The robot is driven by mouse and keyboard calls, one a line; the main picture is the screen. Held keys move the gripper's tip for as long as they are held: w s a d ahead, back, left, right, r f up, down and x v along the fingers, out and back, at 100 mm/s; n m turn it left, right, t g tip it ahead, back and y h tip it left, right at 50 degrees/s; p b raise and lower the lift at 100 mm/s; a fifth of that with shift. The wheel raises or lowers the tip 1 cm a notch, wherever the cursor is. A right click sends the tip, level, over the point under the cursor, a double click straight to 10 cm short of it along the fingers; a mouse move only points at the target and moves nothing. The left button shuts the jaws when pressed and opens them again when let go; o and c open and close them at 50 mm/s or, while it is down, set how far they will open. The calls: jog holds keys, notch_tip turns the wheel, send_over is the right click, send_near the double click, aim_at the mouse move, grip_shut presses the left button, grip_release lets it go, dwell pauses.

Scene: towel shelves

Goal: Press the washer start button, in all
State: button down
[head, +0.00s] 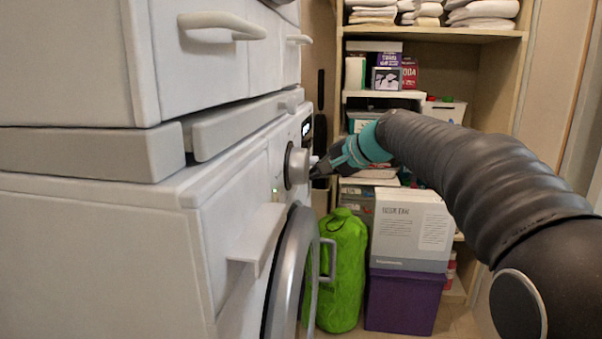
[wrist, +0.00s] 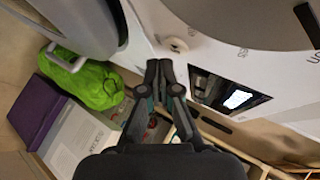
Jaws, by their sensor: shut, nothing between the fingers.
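The white washer (head: 235,185) stands at the left in the head view, with a large round knob (head: 297,167) and a dark display (head: 307,127) on its front. In the wrist view a small, pale round button (wrist: 175,44) sticks out of the white panel, near the lit display (wrist: 237,99). I cannot read a label on it. My gripper (head: 316,171) is shut and empty, close to the panel by the knob. In the wrist view its fingertips (wrist: 159,64) lie just below the button. I cannot tell whether they touch the panel.
The washer's round door (head: 289,270) with its handle is below my gripper. A green bag (head: 342,270), a purple box (head: 403,300) and a white box (head: 411,230) stand behind. Shelves with folded towels (head: 483,10) are at the back. A white drawer unit (head: 75,65) sits above the washer.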

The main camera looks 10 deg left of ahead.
jog(key=shift+a, duration=0.4)
